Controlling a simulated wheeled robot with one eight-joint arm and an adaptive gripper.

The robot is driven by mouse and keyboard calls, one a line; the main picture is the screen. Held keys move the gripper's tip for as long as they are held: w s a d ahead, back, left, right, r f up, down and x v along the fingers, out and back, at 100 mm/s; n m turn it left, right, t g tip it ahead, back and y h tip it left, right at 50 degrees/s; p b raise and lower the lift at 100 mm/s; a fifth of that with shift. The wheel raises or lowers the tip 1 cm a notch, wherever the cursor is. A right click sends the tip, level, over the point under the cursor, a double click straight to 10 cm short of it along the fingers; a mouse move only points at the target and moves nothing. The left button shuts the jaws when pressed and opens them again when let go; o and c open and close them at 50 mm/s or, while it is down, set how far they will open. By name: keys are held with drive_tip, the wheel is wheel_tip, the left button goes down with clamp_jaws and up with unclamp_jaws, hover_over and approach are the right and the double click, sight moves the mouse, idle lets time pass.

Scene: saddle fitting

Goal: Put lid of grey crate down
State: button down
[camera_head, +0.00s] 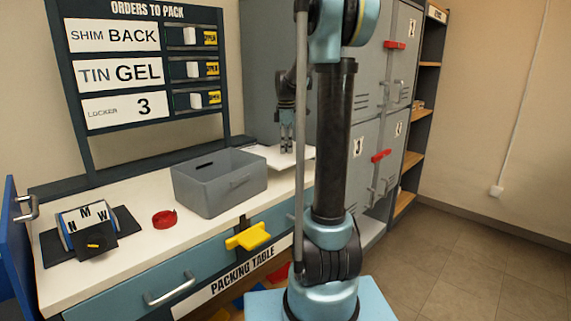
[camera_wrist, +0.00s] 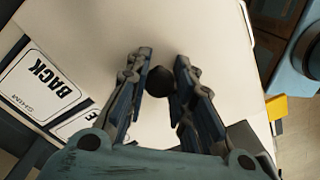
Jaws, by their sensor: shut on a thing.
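The grey crate (camera_head: 218,192) stands on the white packing table, its top open and its inside showing. Its lid (camera_head: 262,152) is a pale flat panel to the right of the crate, over the back right of the table. In the wrist view the lid (camera_wrist: 215,45) fills much of the picture, with a dark round knob (camera_wrist: 158,82) between my fingers. My gripper (camera_head: 287,148) points down and is shut on the knob; it also shows in the wrist view (camera_wrist: 164,72). I cannot tell whether the lid touches the table.
A red ring (camera_head: 163,219) lies left of the crate, and a dark stand with lettered faces (camera_head: 88,222) is farther left. A yellow handle (camera_head: 248,237) sticks out at the table front. The orders board (camera_head: 140,60) rises behind; grey lockers (camera_head: 375,110) stand at right.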

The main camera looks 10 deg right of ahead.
drive_tip(key=shift+s+d+f, duration=0.1)
drive_tip(key=shift+f, duration=1.4)
drive_tip(key=shift+d+f, duration=0.1)
drive_tip(key=shift+f, duration=1.4)
drive_tip(key=c, duration=1.4)
unclamp_jaws()
